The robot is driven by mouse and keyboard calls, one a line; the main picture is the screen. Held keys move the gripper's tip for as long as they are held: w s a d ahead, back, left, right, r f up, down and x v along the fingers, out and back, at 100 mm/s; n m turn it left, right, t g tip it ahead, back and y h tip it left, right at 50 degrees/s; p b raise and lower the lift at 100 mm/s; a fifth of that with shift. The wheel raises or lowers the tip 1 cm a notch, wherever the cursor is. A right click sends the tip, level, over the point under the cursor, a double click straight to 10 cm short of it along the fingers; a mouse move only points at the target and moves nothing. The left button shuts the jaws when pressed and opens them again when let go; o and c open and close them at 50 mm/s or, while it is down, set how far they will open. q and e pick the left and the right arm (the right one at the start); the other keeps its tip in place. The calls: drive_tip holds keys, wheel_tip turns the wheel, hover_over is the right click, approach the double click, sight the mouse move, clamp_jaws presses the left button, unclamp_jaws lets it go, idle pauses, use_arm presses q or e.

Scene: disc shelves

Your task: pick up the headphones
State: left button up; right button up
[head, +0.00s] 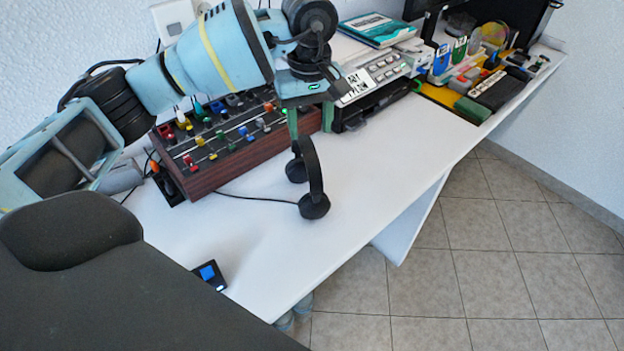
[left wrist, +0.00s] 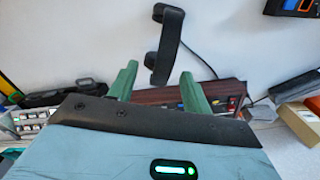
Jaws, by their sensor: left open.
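The black headphones (head: 316,175) stand on the white desk (head: 265,235), with the headband arched up and an ear cup at each end. A cable runs from them to the left. My left gripper (head: 294,130) is just above and behind them in the head view, its green fingers pointing down. In the left wrist view my left gripper (left wrist: 158,86) is open and empty, with two green fingers apart. My right gripper is in neither view.
A wood-sided mixer (head: 225,145) stands left of the headphones. A grey device with buttons (head: 372,82) and a book (head: 377,30) are behind. A small black device with a blue screen (head: 209,275) lies near the front edge. The desk right of the headphones is clear.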

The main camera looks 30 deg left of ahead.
sight(306, 142)
use_arm(q)
drive_tip(key=shift+a+r, duration=0.1)
drive_tip(key=shift+a, duration=0.05)
drive_tip(key=shift+f, duration=1.3)
drive_tip(key=shift+a+f+p, duration=0.15)
drive_tip(key=shift+f, duration=1.15)
drive_tip(key=shift+a+f+p, duration=0.15)
drive_tip(key=shift+f, duration=1.15)
clamp_jaws()
